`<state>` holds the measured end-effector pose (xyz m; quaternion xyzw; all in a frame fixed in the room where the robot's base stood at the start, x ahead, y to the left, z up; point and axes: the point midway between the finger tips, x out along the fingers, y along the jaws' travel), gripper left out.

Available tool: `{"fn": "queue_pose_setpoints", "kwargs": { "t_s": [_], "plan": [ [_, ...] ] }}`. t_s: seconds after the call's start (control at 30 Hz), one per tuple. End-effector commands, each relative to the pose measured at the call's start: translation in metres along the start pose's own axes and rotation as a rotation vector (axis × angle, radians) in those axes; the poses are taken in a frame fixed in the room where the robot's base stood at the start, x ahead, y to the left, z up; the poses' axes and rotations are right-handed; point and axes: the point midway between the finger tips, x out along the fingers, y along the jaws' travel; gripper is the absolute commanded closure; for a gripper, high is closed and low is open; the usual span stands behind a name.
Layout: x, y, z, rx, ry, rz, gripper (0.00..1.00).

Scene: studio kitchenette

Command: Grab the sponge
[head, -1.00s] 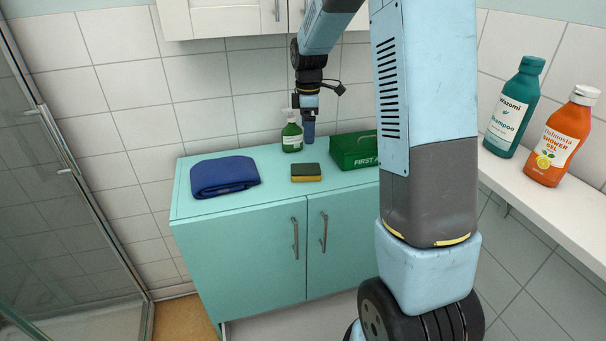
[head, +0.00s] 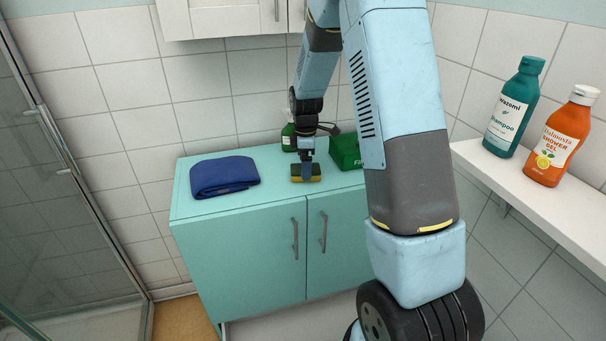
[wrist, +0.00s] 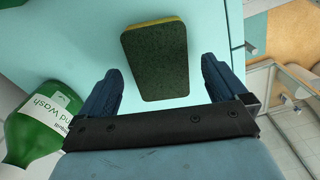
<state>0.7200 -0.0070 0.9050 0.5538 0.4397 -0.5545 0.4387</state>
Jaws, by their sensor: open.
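The sponge (head: 314,178), yellow with a dark green scouring top, lies flat on the turquoise cabinet top near its front edge. In the wrist view the sponge (wrist: 156,60) shows its green face, a little ahead of and between my two blue fingers. My gripper (head: 307,176) is open and points down at the sponge in the head view, covering part of it. In the wrist view my gripper (wrist: 161,78) has a finger on each side, with gaps to the sponge. Whether the fingertips touch the cabinet top cannot be told.
A green hand wash bottle (wrist: 38,125) stands close behind my gripper. A green first aid box (head: 345,150) is just right of it. A folded blue towel (head: 224,176) lies to the left on the cabinet top (head: 275,190). Shampoo (head: 513,108) and shower gel (head: 562,137) stand on the right shelf.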

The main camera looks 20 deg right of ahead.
Motion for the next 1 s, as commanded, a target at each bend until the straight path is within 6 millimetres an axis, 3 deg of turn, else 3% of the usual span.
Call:
{"fn": "queue_pose_setpoints", "kwargs": {
  "t_s": [0.37, 1.0],
  "plan": [
    [0.0106, 0.0003, 0.0002, 0.0, 0.0, 0.001, 0.01],
    [0.0103, 0.0003, -0.0002, 0.0, 0.0, 0.001, 0.6]
  ]
}}
